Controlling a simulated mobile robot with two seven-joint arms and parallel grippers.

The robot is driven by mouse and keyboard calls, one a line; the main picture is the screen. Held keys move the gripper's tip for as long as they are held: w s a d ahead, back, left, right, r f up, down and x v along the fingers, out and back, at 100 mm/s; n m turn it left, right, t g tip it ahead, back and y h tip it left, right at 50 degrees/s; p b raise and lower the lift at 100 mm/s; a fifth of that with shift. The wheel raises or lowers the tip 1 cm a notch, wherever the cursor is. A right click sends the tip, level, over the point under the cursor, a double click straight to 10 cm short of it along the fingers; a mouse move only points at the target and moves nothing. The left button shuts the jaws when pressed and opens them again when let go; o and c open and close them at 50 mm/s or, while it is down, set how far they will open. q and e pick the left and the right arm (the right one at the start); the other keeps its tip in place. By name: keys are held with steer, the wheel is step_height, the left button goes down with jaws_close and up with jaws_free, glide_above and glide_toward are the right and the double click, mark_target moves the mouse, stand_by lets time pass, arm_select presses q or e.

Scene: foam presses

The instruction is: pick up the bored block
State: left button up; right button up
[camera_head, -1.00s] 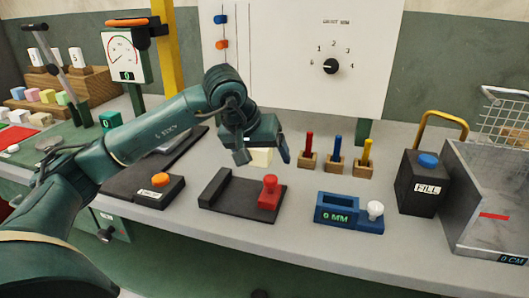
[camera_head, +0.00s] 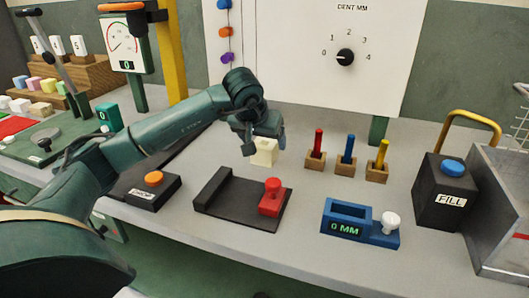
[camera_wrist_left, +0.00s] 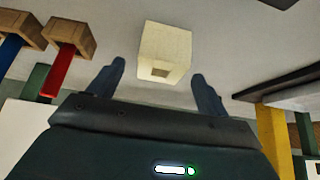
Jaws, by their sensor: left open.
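The bored block is a cream-coloured block (camera_head: 264,152) on the grey bench, behind the black fixture with the red knob. In the left wrist view the block (camera_wrist_left: 165,48) shows a square dark hole in the face toward the gripper. My left gripper (camera_head: 264,143) is open just above and at the block in the head view. In the left wrist view its two fingers (camera_wrist_left: 158,85) are spread apart, with the block ahead between and beyond their tips. The block is not held. My right gripper is not in view.
A black fixture with a red knob (camera_head: 271,196) stands in front. Red, blue and yellow pegs in wooden holders (camera_head: 345,168) stand to the right. A blue gauge (camera_head: 347,227), a black FILL box (camera_head: 441,200) and an orange-button box (camera_head: 146,192) are nearby.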

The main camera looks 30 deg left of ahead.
mark_target(266, 147)
arm_select(q)
steer(key=x, duration=0.4)
steer(key=shift+w+a+f, duration=0.1)
steer(key=shift+w+f, duration=0.15)
steer(key=shift+w, duration=0.05)
steer(key=c, duration=1.1)
